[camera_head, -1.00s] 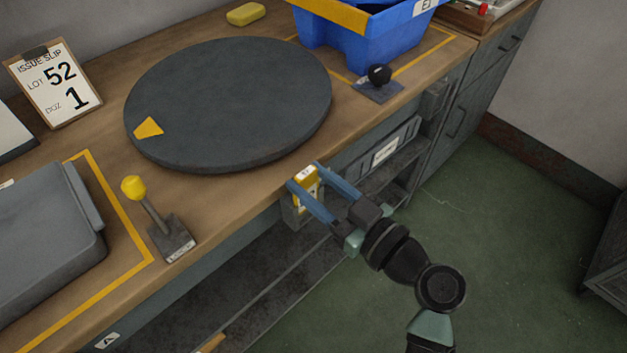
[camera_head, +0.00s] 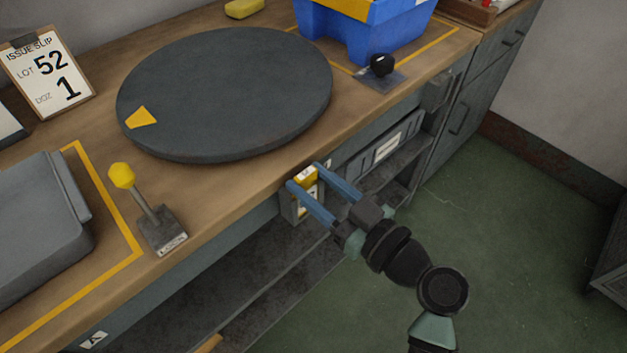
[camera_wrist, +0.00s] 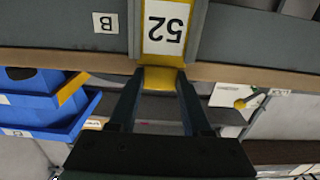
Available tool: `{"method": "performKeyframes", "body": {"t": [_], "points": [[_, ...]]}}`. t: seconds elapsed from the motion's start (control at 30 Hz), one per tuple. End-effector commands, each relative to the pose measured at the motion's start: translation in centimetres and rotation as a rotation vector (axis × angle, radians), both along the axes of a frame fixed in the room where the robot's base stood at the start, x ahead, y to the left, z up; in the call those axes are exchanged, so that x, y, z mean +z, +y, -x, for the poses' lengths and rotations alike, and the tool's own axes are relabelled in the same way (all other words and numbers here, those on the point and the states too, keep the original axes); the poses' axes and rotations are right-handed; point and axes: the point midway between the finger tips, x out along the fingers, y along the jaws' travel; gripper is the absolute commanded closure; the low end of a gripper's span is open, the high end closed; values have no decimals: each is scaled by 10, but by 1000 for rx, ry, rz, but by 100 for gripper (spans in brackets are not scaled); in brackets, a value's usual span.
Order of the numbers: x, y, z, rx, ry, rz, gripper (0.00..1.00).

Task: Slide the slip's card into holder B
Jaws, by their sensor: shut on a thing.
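The slip (camera_head: 52,72) on a clipboard at the upper left reads LOT 52, DOZ 1. My gripper (camera_head: 305,176) is shut on the yellow top of a card (camera_head: 304,179) at the bench's front edge. The wrist view shows the card's white label (camera_wrist: 166,27), reading 52 upside down. The card stands between the grey side rails of a holder (camera_wrist: 196,22), on the bench front beside a plate marked B (camera_wrist: 107,23). My fingers hide part of the card in the head view. I cannot tell how deep it sits.
A dark round turntable (camera_head: 225,95) with a yellow mark lies behind the holder. A yellow-knobbed lever (camera_head: 148,208) and a grey case (camera_head: 40,225) are to the left. A blue bin (camera_head: 365,32) and a black-knobbed lever (camera_head: 381,68) are to the right. Open floor lies in front.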

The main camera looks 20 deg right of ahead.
Motion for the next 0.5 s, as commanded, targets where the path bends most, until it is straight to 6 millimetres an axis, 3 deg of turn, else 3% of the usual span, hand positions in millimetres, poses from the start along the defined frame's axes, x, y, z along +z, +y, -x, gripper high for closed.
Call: {"method": "performKeyframes", "body": {"t": [0.1, 0.13, 0.3, 0.5], "points": [[0, 0, 0, 0, 0, 0, 100], [0, 0, 0, 0, 0, 0, 46], [0, 0, 0, 0, 0, 0, 16], [0, 0, 0, 0, 0, 0, 16]]}}
